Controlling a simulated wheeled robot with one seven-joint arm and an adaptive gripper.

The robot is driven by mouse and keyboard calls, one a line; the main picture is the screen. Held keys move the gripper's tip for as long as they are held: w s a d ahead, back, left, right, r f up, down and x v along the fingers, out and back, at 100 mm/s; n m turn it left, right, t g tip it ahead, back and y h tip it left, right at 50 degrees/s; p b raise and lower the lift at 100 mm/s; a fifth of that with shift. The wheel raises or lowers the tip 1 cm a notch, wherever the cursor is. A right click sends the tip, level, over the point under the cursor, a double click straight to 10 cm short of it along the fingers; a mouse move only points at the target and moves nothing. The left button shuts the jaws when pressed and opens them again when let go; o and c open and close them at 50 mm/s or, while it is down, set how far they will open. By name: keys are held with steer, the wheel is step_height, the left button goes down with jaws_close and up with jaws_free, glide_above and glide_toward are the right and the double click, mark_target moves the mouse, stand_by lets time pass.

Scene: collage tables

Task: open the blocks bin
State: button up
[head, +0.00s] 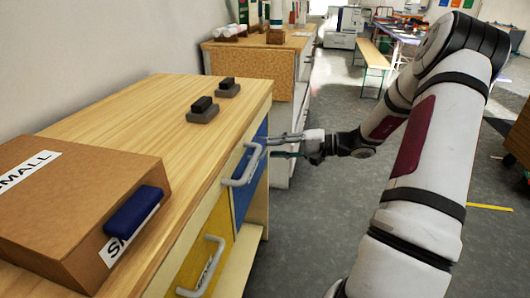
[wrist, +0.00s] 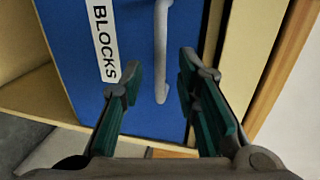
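The blocks bin has a blue front (head: 250,180) in the cabinet's far section. The wrist view shows the same blue front (wrist: 75,45) with a white BLOCKS label (wrist: 105,40). Its grey bar handle (head: 240,182) also shows in the wrist view (wrist: 162,50). My gripper (head: 270,143) is at the handle from the right. In the wrist view my gripper (wrist: 160,68) is open, with one finger on each side of the handle's end. I see a gap on both sides; I cannot tell how deep the handle sits between the fingers. The bin looks shut.
A yellow bin front (head: 203,255) with a grey handle (head: 205,270) is nearer in the same cabinet. On the wooden top (head: 150,110) are a cardboard box marked SMALL (head: 75,195) and two dark blocks on grey bases. Grey floor (head: 310,220) is clear right of the cabinet.

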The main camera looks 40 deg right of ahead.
mark_target(265, 148)
steer(key=shift+b+x, duration=0.4)
steer(key=shift+x, duration=1.55)
steer(key=shift+c, duration=0.3)
jaws_close()
